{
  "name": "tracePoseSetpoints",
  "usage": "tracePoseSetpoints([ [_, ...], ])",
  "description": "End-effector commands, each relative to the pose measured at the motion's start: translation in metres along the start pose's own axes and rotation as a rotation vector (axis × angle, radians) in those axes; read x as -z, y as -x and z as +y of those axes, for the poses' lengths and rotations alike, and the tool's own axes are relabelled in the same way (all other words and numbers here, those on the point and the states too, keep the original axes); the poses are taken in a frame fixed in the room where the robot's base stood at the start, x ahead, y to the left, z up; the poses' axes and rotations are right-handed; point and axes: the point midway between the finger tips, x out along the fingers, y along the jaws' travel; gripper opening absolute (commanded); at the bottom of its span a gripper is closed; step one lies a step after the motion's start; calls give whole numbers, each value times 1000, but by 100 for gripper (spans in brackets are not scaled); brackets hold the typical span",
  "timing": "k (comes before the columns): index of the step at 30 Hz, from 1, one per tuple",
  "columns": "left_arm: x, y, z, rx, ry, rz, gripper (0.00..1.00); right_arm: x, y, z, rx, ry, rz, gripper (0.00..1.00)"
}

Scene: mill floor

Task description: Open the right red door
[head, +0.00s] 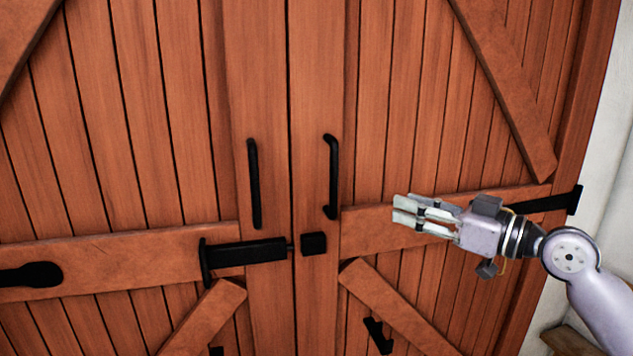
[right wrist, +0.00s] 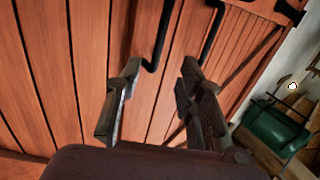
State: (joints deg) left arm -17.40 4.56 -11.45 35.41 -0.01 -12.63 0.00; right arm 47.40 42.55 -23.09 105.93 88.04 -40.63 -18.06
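The right red door (head: 410,110) is shut against the left red door (head: 175,110), with a narrow seam between them. A black vertical handle (head: 331,178) is on the right door, and another (head: 254,185) is on the left door. A black bolt (head: 245,252) on the left door reaches close to a black keeper (head: 313,243) on the right door. My right gripper (head: 395,211) is right of the right handle, apart from it, pointing left. The right wrist view shows its fingers (right wrist: 157,85) spread and empty, with black handles beyond them. My left gripper is not in view.
A pale wall (head: 605,170) borders the door on the right. A black strap hinge (head: 560,201) is at the right door's edge. The right wrist view shows a green object (right wrist: 272,130) beside the wall. Diagonal wooden braces (head: 510,85) stand out from the doors.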

Motion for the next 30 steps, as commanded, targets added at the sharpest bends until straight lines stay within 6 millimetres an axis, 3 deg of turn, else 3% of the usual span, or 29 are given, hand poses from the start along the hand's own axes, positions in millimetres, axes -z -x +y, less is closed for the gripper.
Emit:
tracePoseSetpoints([
  [5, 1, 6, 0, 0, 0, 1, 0, 7, -12, -5, 13, 4, 3, 35],
  [21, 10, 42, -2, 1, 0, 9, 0, 8, -125, -5, 10, 1, 2, 35],
  [30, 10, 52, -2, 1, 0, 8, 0, 6, -167, -5, 8, 3, 3, 35],
])
